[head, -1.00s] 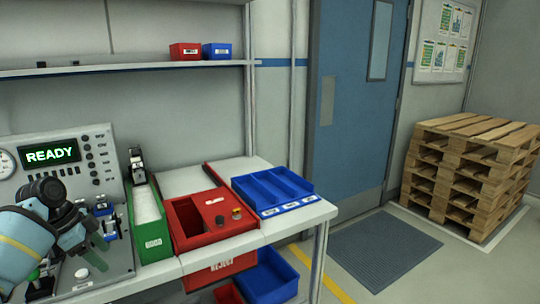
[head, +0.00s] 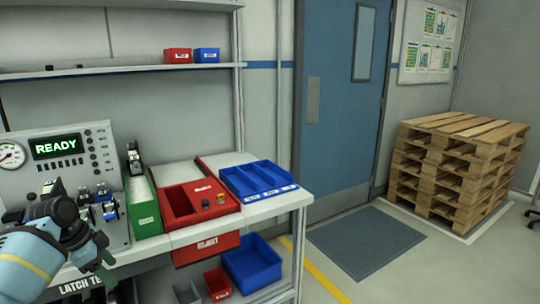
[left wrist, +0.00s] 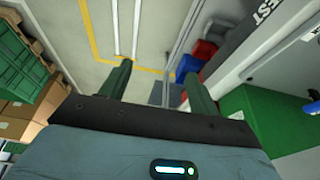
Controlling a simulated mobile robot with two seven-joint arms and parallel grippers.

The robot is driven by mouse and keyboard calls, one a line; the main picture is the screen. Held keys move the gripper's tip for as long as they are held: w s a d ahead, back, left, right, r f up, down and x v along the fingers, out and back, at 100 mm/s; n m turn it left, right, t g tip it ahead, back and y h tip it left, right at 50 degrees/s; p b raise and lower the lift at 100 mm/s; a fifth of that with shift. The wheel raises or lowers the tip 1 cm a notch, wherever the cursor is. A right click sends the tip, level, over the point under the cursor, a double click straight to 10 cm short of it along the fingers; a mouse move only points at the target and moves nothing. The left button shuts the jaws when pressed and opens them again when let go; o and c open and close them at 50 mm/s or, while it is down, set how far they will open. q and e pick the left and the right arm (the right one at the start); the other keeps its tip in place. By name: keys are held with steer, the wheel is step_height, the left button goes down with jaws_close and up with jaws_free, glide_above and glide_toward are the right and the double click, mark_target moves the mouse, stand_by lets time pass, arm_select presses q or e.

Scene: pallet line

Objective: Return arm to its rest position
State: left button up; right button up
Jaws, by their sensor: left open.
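My left arm comes in at the lower left of the head view, with pale blue and black links. My left gripper (head: 106,268) is in front of the bench's front edge, low and pointing right and down. In the left wrist view its two dark green fingers (left wrist: 158,82) are spread apart with nothing between them. Floor with yellow lines shows beyond the fingers. My right gripper is in neither view.
The bench carries a test panel (head: 60,160) reading READY, a green bin (head: 147,222), a red reject box (head: 180,237) and a blue tray (head: 262,193). Blue (head: 252,265) and red bins (head: 218,284) sit below. Stacked pallets (head: 455,165) stand right.

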arm_select(q)
steer(key=s+d+f+n+t+y+p, duration=0.1)
steer(key=s+d+f, duration=0.4)
steer(key=f, duration=0.4)
steer(key=s+d+f+n+p, duration=0.1)
steer(key=s+d+f+n, duration=0.15)
steer(key=s+f, duration=0.5)
steer(key=s+d+f+t+y, duration=0.1)
steer(key=s+d+f, duration=0.35)
steer(key=f, duration=0.55)
steer(key=s+d+f+n+t+p, duration=0.1)
steer(key=s+d, duration=0.2)
steer(key=s, duration=0.4)
steer(key=s+d+f+n+t+p, duration=0.1)
steer(key=s+d+n, duration=0.15)
steer(key=s, duration=0.55)
steer(key=s+d+r+n+t, duration=0.2)
steer(key=s+r, duration=0.3)
steer(key=s, duration=0.7)
steer(key=shift+s+d+r+h+p, duration=0.15)
steer(key=shift+s+d+h+p, duration=0.15)
steer(key=shift+d, duration=0.35)
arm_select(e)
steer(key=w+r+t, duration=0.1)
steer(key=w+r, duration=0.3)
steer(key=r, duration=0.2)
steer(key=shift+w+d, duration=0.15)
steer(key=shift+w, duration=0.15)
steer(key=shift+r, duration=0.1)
